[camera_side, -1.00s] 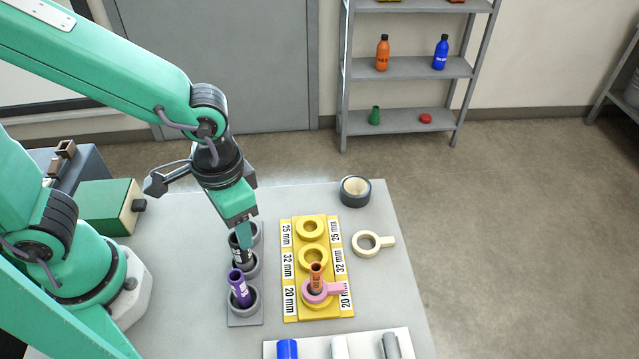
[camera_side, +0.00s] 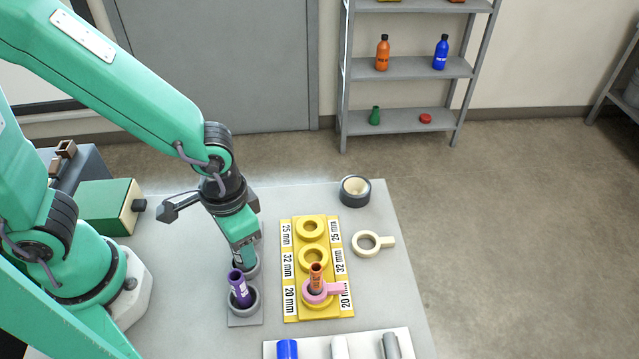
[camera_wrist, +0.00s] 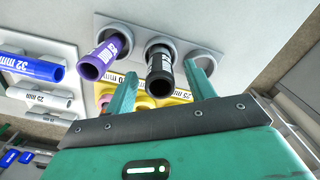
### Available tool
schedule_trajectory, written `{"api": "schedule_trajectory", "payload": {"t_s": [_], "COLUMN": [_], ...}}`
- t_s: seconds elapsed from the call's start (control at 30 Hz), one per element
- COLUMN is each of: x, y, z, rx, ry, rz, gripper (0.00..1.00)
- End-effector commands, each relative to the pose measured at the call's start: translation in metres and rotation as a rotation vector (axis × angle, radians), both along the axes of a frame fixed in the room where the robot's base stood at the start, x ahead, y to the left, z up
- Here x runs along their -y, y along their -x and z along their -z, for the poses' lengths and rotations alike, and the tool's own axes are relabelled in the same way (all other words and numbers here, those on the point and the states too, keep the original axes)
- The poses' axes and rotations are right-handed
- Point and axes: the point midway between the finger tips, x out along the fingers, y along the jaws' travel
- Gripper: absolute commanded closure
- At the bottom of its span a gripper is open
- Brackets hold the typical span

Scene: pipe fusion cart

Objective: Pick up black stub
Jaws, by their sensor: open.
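The black stub (camera_wrist: 160,72) stands in the middle cup of the grey holder (camera_side: 246,320), as the wrist view shows. In the side view my gripper hides it. My gripper (camera_side: 246,260) is low over that cup, pointing down. In the wrist view my gripper (camera_wrist: 161,72) is open, with one finger on each side of the black stub. I cannot tell whether either finger touches it.
A purple stub (camera_side: 239,288) stands tilted in the neighbouring cup. The yellow block (camera_side: 290,275) holds an orange stub (camera_side: 316,278) with a pink ring (camera_side: 333,288) around it. A cream ring (camera_side: 366,243) and tape roll (camera_side: 355,191) lie to the right. Blue, white and grey pipes lie in front.

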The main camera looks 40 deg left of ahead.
Motion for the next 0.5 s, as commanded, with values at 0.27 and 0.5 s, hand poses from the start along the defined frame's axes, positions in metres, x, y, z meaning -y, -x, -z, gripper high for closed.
{"api": "schedule_trajectory", "payload": {"t_s": [0.27, 0.5], "x": [0.000, 0.000], "y": [0.000, 0.000], "z": [0.020, 0.022], "rx": [-0.002, 0.000], "ry": [-0.001, 0.000], "rz": [0.000, 0.000], "gripper": [0.46, 0.46]}}
